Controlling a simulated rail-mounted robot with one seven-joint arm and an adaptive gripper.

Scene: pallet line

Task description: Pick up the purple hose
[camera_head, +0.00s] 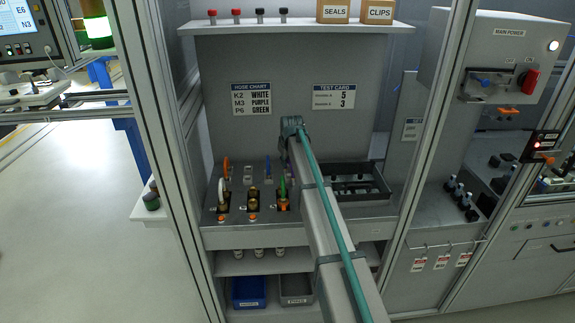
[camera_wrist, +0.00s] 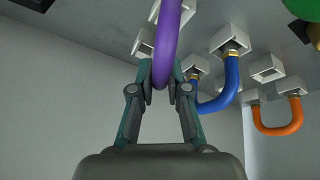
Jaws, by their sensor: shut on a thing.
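The purple hose (camera_wrist: 174,30) hangs down into the top middle of the wrist view, and its lower bend sits between my fingertips. My gripper (camera_wrist: 160,78) is shut on this bend from below, one finger on each side. The upper part of the purple hose runs out of the frame, so its ends are hidden. The hose chart (camera_head: 251,97) on the back panel lists K2 white, M3 purple and P6 green.
In the wrist view a blue hose (camera_wrist: 232,82) hangs close right of my gripper, and an orange hose (camera_wrist: 278,130) hangs farther right from white sockets. In the head view a white hose (camera_head: 221,190) stands on the bench at left; a dark recessed tray (camera_head: 378,198) is at right.

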